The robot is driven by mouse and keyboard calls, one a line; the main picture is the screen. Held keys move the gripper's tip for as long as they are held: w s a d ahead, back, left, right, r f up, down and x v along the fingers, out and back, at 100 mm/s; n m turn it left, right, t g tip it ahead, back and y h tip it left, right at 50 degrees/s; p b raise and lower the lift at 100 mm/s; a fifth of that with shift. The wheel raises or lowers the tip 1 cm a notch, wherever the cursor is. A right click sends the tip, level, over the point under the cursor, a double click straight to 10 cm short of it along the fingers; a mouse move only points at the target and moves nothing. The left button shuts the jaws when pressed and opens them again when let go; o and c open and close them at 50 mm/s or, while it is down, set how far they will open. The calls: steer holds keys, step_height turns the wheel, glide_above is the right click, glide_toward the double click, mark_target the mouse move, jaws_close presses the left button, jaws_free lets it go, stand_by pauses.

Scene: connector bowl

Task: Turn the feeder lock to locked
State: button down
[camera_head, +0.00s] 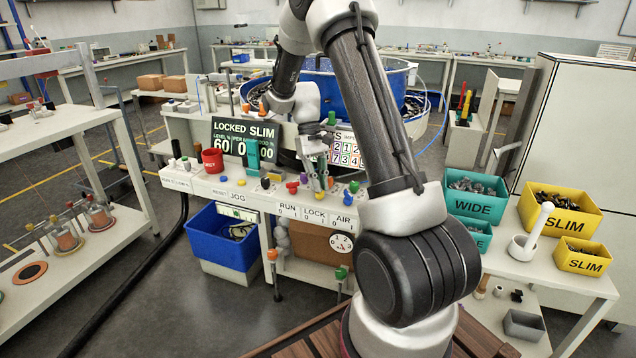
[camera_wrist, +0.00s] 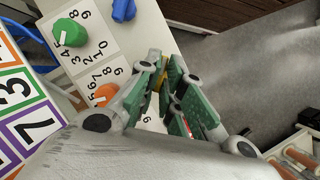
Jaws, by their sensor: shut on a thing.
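My gripper (camera_head: 319,184) reaches down to the control bench (camera_head: 235,188), just behind the LOCK label (camera_head: 314,215). In the wrist view its green-padded fingers (camera_wrist: 166,90) are close together around a small yellow part (camera_wrist: 155,82), which I take to be the feeder lock. Most of it is hidden between the fingers, so its angle cannot be read. The dark display (camera_head: 244,144) behind the bench reads LOCKED SLIM.
A red mug (camera_head: 212,160) stands to the left. A blue bin (camera_head: 224,236) sits below; yellow SLIM bins (camera_head: 560,212) stand right.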

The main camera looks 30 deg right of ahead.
steer(key=shift+m, duration=0.3)
stand_by(0.4)
steer(key=c, duration=1.6)
jaws_free()
steer(key=shift+o, duration=0.2)
steer(key=v, duration=1.2)
steer(key=shift+d, duration=0.15)
steer(key=s+a+r+t, duration=0.2)
steer(key=s+r+t, duration=0.1)
steer(key=s, duration=0.6)
steer(key=s+a+r+n+t, duration=0.1)
steer(key=s+a+r+t, duration=0.1)
steer(key=s, duration=0.8)
steer(key=s+a+r+t, duration=0.2)
steer(key=s+r+t, duration=0.2)
steer(key=s, duration=0.6)
steer(key=shift+s+a+r+n, duration=0.2)
steer(key=shift+a+r+n, duration=0.1)
steer(key=shift+a+r, duration=0.05)
